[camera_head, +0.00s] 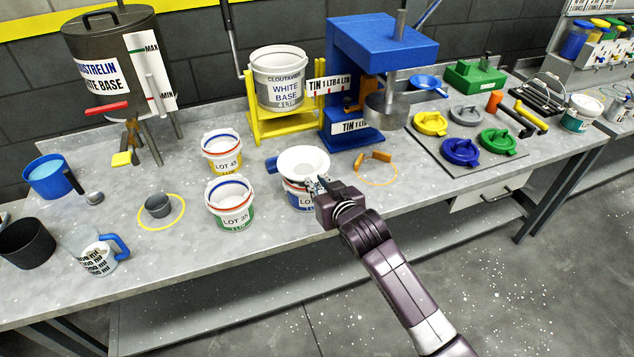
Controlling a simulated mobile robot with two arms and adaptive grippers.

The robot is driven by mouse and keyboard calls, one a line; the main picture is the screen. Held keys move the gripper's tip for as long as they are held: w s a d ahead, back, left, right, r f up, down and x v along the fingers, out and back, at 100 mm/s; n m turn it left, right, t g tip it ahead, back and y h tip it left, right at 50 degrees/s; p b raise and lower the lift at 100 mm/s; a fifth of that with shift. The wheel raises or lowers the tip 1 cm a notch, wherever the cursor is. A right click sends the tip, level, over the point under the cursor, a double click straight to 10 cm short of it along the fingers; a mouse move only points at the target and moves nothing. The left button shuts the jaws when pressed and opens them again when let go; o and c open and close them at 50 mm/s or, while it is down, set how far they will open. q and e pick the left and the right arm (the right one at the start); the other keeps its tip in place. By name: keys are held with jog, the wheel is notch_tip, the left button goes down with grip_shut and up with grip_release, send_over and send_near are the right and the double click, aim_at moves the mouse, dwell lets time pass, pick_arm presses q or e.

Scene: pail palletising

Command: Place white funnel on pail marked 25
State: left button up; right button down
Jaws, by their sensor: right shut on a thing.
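The white funnel (302,160) is a wide bowl shape with a blue tab on its left side. It is directly over a white pail (297,196) with a blue label, and covers that pail's opening. I cannot tell whether it rests on the rim or hovers just above it. That pail's label reads "LO…" and its number is hidden. My right gripper (321,184) is shut on the funnel at its right front edge. Two other pails stand to the left, marked LOT 45 (221,151) and LOT 35 (230,205). My left gripper is out of view.
A blue press (352,95) and a yellow stand (252,118) with a large pail (281,80) are behind. Orange pieces (374,157) lie right of the funnel. The bench front is clear near the pails.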

jog(key=shift+f, duration=0.55)
jog(key=c, duration=1.8)
grip_release()
jog(key=shift+c, duration=0.2)
jog(key=shift+r, duration=0.5)
jog(key=b+v, duration=0.1)
jog(key=v, duration=1.1)
jog(key=shift+r, duration=0.1)
